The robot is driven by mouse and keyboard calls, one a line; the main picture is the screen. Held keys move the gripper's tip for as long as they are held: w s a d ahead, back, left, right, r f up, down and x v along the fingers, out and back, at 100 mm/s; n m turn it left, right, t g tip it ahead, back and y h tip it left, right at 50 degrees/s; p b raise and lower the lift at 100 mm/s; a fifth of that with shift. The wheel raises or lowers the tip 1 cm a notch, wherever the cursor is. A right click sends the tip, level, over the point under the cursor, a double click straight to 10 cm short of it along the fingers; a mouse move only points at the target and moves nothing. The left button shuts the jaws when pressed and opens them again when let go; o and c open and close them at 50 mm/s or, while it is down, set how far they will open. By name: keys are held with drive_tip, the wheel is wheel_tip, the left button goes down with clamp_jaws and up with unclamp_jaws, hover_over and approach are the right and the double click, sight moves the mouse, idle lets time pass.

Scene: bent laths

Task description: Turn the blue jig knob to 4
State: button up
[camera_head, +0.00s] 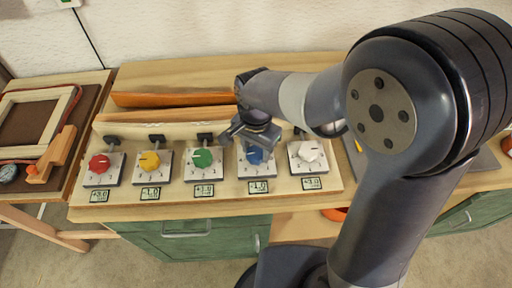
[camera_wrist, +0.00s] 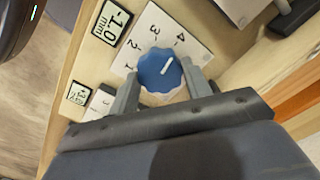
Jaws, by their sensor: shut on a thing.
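The blue knob (camera_wrist: 158,78) sits on a white dial plate (camera_wrist: 190,48) with the figures 1 to 4 around it. Its white mark slants to the upper right in the wrist view, on the side of the 4; I cannot tell if it lines up exactly. My gripper (camera_wrist: 160,70) has one finger on each side of the knob and is shut on it. In the head view my gripper (camera_head: 256,140) comes down over the blue knob (camera_head: 255,156) and hides much of it. The small display (camera_wrist: 112,22) by this dial reads -1.0 mm.
Red (camera_head: 99,164), yellow (camera_head: 149,161) and green (camera_head: 202,158) knobs stand to the left, a white knob (camera_head: 309,151) close on the right. Wooden laths (camera_head: 170,98) lie behind the row. A wooden frame (camera_head: 38,112) lies on the left bench.

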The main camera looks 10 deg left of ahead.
sight(256, 153)
drive_tip(key=shift+m, duration=0.8)
drive_tip(key=o, duration=1)
wheel_tip(256, 153, up, 11)
drive_tip(key=shift+f, duration=0.1)
wheel_tip(256, 153, down, 11)
drive_tip(key=shift+r, duration=0.15)
idle(0.4)
